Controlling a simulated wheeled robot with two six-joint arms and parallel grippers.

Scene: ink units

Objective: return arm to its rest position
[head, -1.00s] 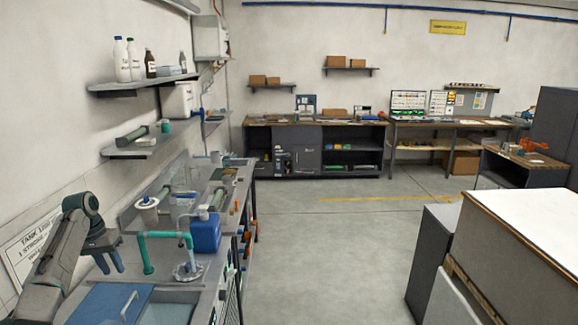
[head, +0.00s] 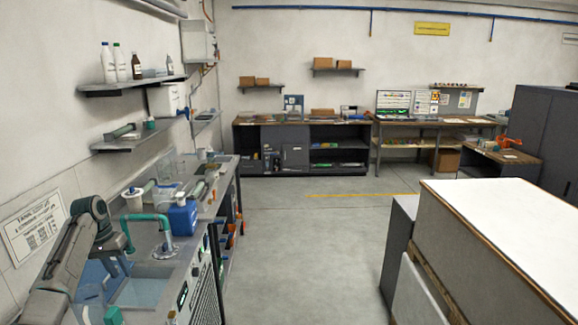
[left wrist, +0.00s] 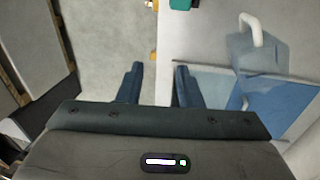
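My left arm comes in from the lower left in the head view. Its gripper (head: 118,264) hangs over the counter beside the sink basin (head: 145,292). In the left wrist view the two dark fingers of this gripper (left wrist: 159,84) stand apart, with nothing between them. Below them are pale floor and the counter's edge. My right gripper is in neither view.
A teal faucet (head: 137,218) and a blue jug (head: 183,218) stand close to the left gripper. A large white-topped box (head: 510,220) stands right; the floor aisle (head: 310,250) is clear.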

